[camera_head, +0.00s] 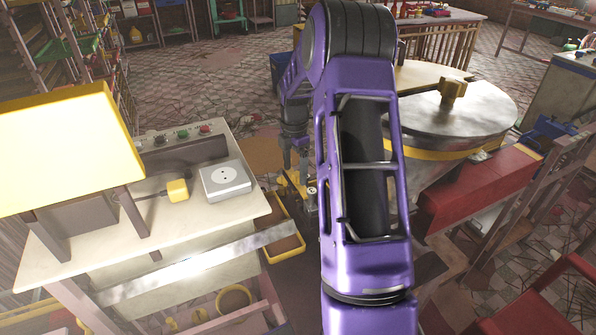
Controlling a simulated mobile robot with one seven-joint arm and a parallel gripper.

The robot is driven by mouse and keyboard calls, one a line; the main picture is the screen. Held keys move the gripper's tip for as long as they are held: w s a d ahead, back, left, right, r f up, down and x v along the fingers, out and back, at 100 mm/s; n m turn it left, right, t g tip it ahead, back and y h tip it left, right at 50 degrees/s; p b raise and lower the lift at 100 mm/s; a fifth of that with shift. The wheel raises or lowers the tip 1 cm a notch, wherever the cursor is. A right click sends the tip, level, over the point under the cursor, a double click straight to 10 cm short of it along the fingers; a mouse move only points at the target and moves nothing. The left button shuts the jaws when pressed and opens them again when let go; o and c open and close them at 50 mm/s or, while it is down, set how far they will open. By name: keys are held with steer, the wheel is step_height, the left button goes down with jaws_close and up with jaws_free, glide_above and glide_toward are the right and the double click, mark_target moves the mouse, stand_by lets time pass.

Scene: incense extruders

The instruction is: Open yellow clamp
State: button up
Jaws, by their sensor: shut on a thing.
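My gripper (294,168) hangs pointing down to the left of my purple arm, beyond the right edge of the white-topped bench. A small yellow clamp (292,184) sits at its fingertips, beside a small metal fitting. My gripper looks shut on the clamp. The clamp is small in view and partly covered by the fingers and my arm, so its exact angle cannot be told.
A bench (175,222) with switches, a white socket box (226,181) and a yellow plug (177,190) stands left. A metal drum lid (440,115) with a yellow handle is right. A yellow tray (283,245) and red panel (480,190) lie near my arm.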

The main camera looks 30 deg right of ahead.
steer(key=shift+o, duration=0.4)
steer(key=shift+w+a+r, duration=0.15)
steer(key=shift+w, duration=0.45)
steer(key=shift+s, duration=0.1)
steer(key=shift+d+r, duration=0.2)
steer(key=shift+r, duration=0.15)
step_height(320, 180, up, 16)
steer(key=p, duration=0.1)
steer(key=shift+s+r, duration=0.25)
steer(key=shift+w+a, duration=0.1)
